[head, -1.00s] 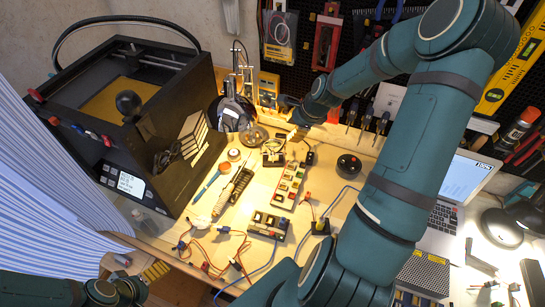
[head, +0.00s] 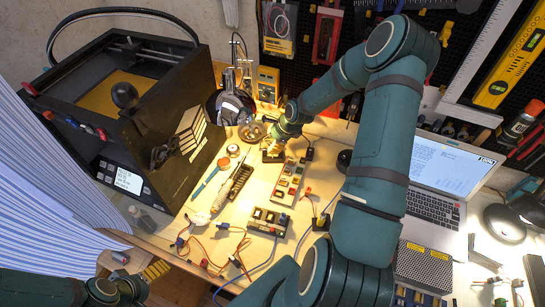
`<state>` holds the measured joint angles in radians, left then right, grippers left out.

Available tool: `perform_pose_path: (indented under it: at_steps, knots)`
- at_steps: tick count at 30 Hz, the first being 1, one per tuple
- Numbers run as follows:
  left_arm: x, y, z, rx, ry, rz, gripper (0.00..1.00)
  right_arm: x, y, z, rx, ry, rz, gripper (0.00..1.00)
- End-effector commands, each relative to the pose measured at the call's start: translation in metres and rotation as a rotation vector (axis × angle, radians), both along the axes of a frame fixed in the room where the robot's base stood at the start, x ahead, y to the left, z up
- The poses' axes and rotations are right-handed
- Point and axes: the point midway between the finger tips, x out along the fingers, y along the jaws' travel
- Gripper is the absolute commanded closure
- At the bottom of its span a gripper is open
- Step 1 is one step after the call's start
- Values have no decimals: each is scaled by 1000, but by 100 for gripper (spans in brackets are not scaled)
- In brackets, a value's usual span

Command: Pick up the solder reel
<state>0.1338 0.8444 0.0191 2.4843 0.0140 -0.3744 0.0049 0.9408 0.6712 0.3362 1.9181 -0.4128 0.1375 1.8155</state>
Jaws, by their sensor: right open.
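A round, silvery-brown reel-like thing (head: 252,132) lies on the workbench beside the headphones; I take it for the solder reel, though it is small here. My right gripper (head: 271,146) is just to its right and slightly nearer, low over the bench above a small dark-and-pale block (head: 272,156). The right gripper is open and looks empty; its fingertips are small and partly blend with the block. My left gripper (head: 112,290) is at the bottom left, far from the reel, and its jaws do not show clearly.
A small pale ring-shaped item (head: 233,150) lies near the reel. A black 3D printer (head: 150,150) is left, a power strip (head: 287,182) in front, a laptop (head: 440,180) right.

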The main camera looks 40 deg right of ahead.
Motion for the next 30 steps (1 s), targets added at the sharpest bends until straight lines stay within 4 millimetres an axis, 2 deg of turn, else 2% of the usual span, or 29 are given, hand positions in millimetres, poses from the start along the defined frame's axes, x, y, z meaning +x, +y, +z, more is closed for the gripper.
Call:
perform_pose_path:
  at_steps: [9,10,13,14,30]
  knots:
    - [0,0,0,0,0,0,5,2,1,-5,0,-1,-1,59]
    - [0,0,0,0,0,0,5,2,1,-5,0,-1,-1,63]
    - [0,0,0,0,0,0,5,2,1,-5,0,-1,-1,98]
    - [0,0,0,0,0,0,5,2,1,-5,0,-1,-1,100]
    - [0,0,0,0,0,0,5,3,1,-3,0,-2,0,100]
